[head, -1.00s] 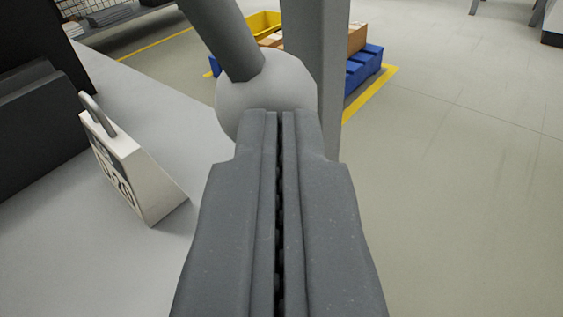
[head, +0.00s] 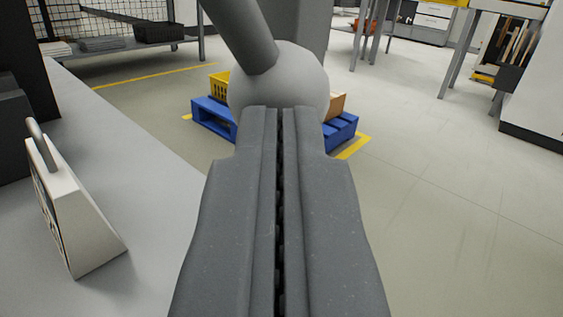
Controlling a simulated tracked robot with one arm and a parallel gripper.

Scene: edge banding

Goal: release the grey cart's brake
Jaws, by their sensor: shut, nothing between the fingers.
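A pale grey ball knob (head: 283,78) sits at the lower end of a grey rod (head: 236,32), which leans up to the left. It looks like a lever, but no brake mechanism shows. My gripper (head: 280,108) is shut and empty, its fingertips overlapping the lower part of the knob. I cannot tell whether they touch it. The fingers hide the underside of the knob. A wide grey post (head: 302,32) rises behind the knob. A flat grey surface (head: 125,155) lies to the left; I cannot tell whether it belongs to the cart.
A white wedge-shaped block (head: 78,225) with a grey ring handle stands on the grey surface at left. A blue pallet (head: 213,119) with a yellow crate (head: 219,88) lies on the floor beyond. Tables stand at the back right. The right floor is clear.

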